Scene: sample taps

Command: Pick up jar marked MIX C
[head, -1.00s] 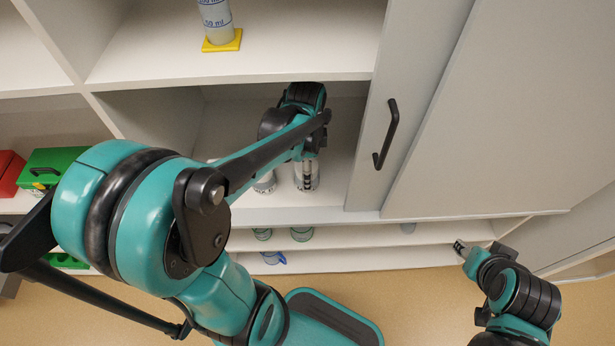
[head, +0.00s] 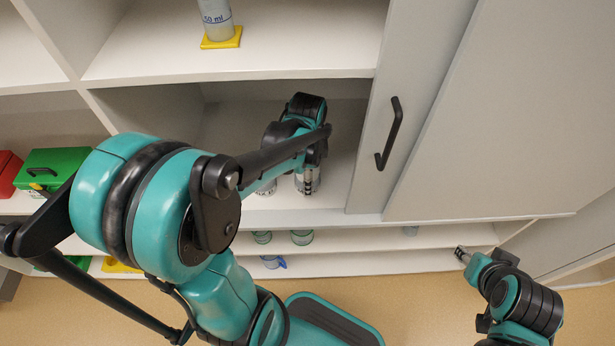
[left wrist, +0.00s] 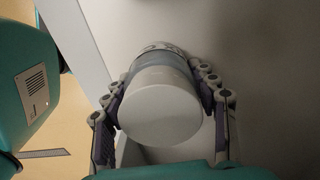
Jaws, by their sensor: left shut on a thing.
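A jar with a pale round lid (left wrist: 160,108) is between the two fingers of my left gripper (left wrist: 158,88) in the left wrist view. Part of dark lettering shows on its far side, but I cannot read the whole mark. In the head view my left gripper (head: 308,180) reaches into the middle shelf compartment and is shut on this jar, mostly hidden behind the fingers. A second jar (head: 267,188) stands just left of it, partly covered by my arm; its label is unreadable. My right gripper (head: 462,256) is empty, low at the right; its finger gap is unclear.
A grey sliding door with a black handle (head: 388,134) borders the compartment on the right. A bottle (head: 216,18) stands on a yellow coaster (head: 222,41) on the shelf above. Green glassware (head: 302,237) stands on the lower shelf. Green and red boxes (head: 52,168) are at the left.

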